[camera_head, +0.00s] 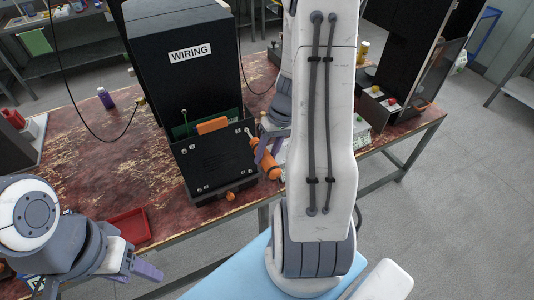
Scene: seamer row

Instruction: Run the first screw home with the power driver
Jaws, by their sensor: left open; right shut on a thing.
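My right gripper (269,148) is shut on the orange power driver (266,163) at the right of the black box. The driver is tilted, with its grey tip up and left near the right edge of the box's black cover panel (213,163). I cannot tell whether the tip touches a screw. Small bright screw heads (184,151) show near the panel's corners. My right arm hides what is behind it. My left gripper (146,270) is open and empty at the lower left, in front of the table edge.
The black box (185,85) labelled WIRING stands on the worn red table (90,160). An orange part (211,126) sits above the panel. A red tray (128,226) lies at the front left, a purple bottle (105,98) behind. Another dark unit (410,75) stands right.

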